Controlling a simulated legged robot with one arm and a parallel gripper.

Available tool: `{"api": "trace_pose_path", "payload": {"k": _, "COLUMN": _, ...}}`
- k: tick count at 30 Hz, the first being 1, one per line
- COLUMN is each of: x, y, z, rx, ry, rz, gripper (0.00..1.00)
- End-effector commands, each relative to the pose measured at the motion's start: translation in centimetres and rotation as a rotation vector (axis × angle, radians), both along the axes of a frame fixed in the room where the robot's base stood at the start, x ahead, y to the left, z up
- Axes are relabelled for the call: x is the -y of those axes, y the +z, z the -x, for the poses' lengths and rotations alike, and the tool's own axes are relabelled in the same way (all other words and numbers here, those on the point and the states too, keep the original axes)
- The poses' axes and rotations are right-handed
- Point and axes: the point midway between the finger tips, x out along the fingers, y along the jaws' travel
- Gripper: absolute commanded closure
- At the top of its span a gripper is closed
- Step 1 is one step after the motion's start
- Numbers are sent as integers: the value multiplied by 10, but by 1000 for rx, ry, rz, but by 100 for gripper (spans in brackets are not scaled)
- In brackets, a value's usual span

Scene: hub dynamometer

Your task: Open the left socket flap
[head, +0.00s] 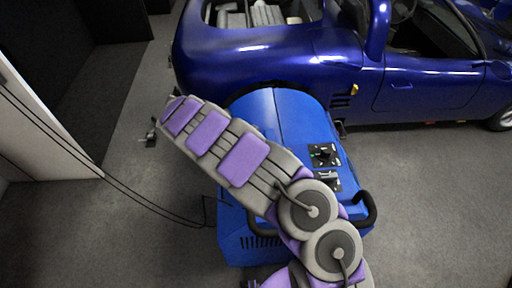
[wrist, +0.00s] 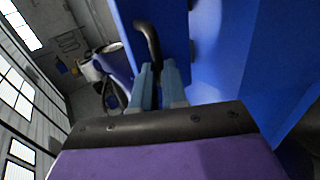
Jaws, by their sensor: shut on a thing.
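The blue dynamometer (head: 264,108) stands on the floor beside the car, partly hidden behind my arm. In the wrist view, my gripper (wrist: 159,68) has its pale blue fingers close together. A black curved bar (wrist: 149,36) in front of a blue surface runs down between the fingertips, and the gripper appears shut on it. I cannot make out a socket flap for certain in either view. In the head view my gripper is not visible.
A blue car (head: 420,85) stands close behind the dynamometer. A control panel (head: 324,156) with a dial is on its right side, near a black handle (head: 368,211). Dark cables (head: 110,182) run from the left wall. Grey floor (head: 440,215) is clear at right.

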Motion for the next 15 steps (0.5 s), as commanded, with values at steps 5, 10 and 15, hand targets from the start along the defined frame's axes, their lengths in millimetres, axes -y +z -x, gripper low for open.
{"api": "trace_pose_path", "payload": {"k": 5, "x": -5, "y": -11, "z": 2, "rx": -11, "ry": -5, "rz": -5, "gripper": 100}}
{"api": "trace_pose_path", "payload": {"k": 10, "x": -5, "y": -14, "z": 3, "rx": -13, "ry": -9, "rz": -6, "gripper": 100}}
{"api": "trace_pose_path", "payload": {"k": 15, "x": -3, "y": -14, "z": 3, "rx": -14, "ry": -9, "rz": -8, "gripper": 100}}
